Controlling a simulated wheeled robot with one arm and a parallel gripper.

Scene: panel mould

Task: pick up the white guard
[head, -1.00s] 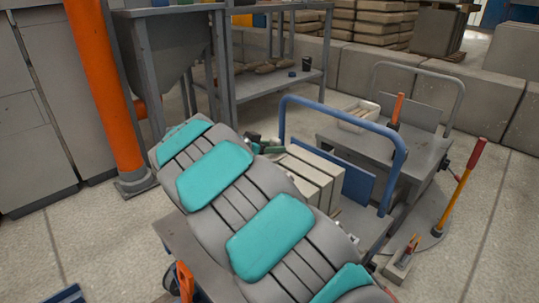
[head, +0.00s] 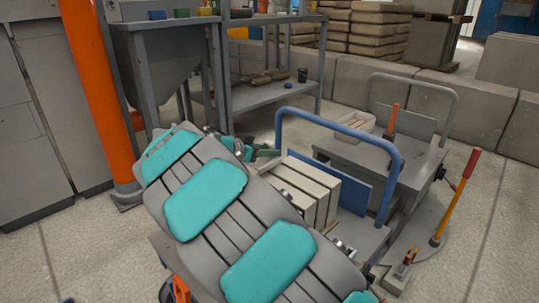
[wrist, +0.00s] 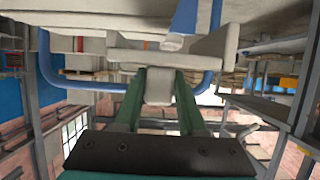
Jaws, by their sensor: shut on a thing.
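In the wrist view, the two green fingers of my gripper (wrist: 160,80) are shut on a pale block-like part between their tips. This part seems to belong to the white guard (wrist: 165,55), a pale piece spreading wide beyond the fingertips. In the head view, the green fingers of my gripper (head: 264,153) show small behind my grey arm with teal pads. What they hold cannot be made out there. Whether the guard touches anything beneath it cannot be told.
A blue-handled trolley (head: 393,190) stands right of my arm, with cream slabs (head: 305,190) on it. A grey cart (head: 385,160) stands behind, a red-and-yellow long-handled tool (head: 458,195) at the right. An orange post (head: 95,90) and a grey shelf (head: 275,93) are left and behind.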

